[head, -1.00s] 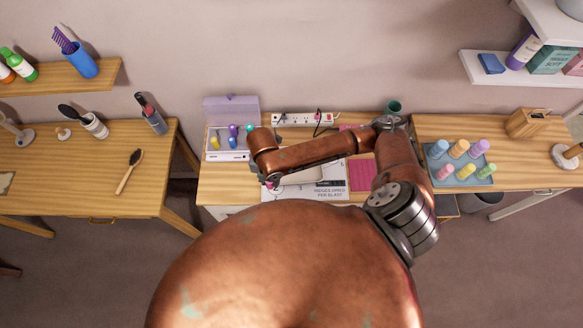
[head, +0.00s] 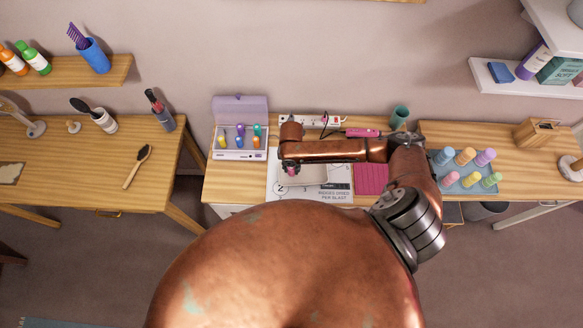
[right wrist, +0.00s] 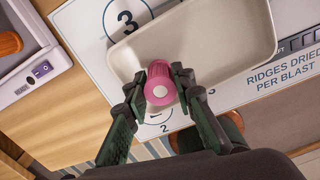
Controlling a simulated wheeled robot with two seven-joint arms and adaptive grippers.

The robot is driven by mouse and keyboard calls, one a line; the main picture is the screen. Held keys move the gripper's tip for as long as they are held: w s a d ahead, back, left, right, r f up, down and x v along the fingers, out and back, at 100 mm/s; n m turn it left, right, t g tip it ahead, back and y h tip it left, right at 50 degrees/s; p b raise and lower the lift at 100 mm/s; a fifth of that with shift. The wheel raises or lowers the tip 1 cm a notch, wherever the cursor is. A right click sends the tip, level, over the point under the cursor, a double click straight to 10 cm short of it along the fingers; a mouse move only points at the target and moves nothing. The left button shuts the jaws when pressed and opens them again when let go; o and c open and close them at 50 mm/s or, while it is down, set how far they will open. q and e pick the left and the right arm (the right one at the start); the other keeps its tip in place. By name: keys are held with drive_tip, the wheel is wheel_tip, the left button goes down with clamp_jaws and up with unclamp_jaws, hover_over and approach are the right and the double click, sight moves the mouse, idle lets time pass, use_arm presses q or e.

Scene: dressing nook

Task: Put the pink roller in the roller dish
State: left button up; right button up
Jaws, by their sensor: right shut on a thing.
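The pink roller (right wrist: 159,84) is between the fingertips of my right gripper (right wrist: 160,98), which is shut on it, in the right wrist view. In the head view the roller (head: 291,170) shows as a small pink spot below my right gripper (head: 290,165). The roller dish (right wrist: 215,45) is a shallow beige tray. The roller shows over its near left edge; I cannot tell how high above it. In the head view the dish (head: 316,174) is partly hidden by my arm. My left gripper is not in view.
The dish sits on a printed white mat (head: 338,189). A lilac-lidded box (head: 240,154) with several coloured items stands to its left. A pink pad (head: 371,179) and a blue tray (head: 469,185) with several rollers lie to its right. A power strip (head: 300,121) lies behind.

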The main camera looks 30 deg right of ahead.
drive_tip(key=shift+f, duration=0.3)
drive_tip(key=shift+f, duration=0.15)
drive_tip(key=o, duration=1.1)
wheel_tip(320, 180, up, 12)
drive_tip(key=shift+a+r, duration=0.1)
drive_tip(key=shift+r, duration=0.1)
